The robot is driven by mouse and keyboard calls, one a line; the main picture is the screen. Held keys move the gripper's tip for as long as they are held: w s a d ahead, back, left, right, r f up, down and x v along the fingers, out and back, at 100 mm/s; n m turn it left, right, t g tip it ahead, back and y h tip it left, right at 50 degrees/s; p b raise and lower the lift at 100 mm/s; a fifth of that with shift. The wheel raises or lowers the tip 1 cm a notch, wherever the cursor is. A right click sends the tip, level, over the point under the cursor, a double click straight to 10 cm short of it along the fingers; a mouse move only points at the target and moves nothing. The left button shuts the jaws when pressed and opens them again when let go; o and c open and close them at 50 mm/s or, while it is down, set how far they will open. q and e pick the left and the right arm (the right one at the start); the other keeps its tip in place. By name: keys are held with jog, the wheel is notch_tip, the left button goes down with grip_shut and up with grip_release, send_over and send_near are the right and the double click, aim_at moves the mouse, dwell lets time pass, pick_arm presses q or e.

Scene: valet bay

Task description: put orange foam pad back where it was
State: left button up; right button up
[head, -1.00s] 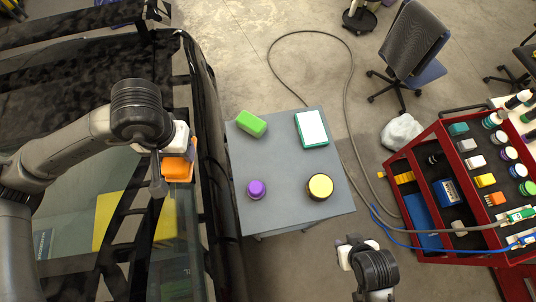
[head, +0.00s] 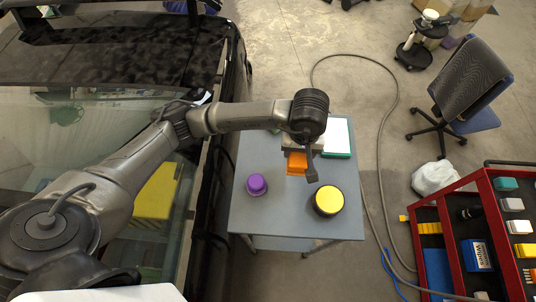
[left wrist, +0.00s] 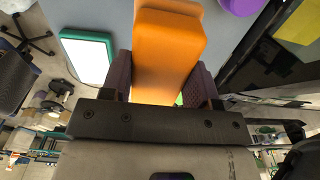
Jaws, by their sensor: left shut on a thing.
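The orange foam pad (head: 296,164) is held by my left gripper (head: 304,158) over the grey table (head: 285,222), between the purple knob-like piece (head: 257,184) and the teal-edged white pad (head: 337,138). The head view does not show clearly whether it touches the tabletop. In the left wrist view the orange pad (left wrist: 168,50) sits between the two jaws (left wrist: 162,82), reaching out beyond them. My right gripper is not in view.
A yellow-topped round black piece (head: 328,201) stands at the table's front right. A green block (head: 275,130) is mostly hidden behind my left arm. The car (head: 90,55) borders the table on the left. A red tool cart (head: 490,215) stands right, with a cable on the floor between.

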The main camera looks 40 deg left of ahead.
pick_arm(q)
jog(key=a+f+p, duration=0.1)
jog(key=a+f, duration=0.1)
jog(key=a, duration=0.1)
jog(key=a+f+p, duration=0.1)
jog(key=a+f, duration=0.2)
jog(key=a, duration=0.1)
jog(key=a+f+p, duration=0.1)
jog(key=a+f, duration=0.1)
jog(key=a, duration=0.2)
jog(key=shift+w+a+f+p, duration=0.1)
jog(key=shift+a+f+p, duration=0.05)
jog(key=shift+p, duration=0.25)
jog(key=shift+f, duration=0.4)
notch_tip(320, 180, down, 3)
jog(key=shift+r+p, duration=0.1)
jog(key=shift+p, duration=0.7)
jog(key=shift+f, duration=0.3)
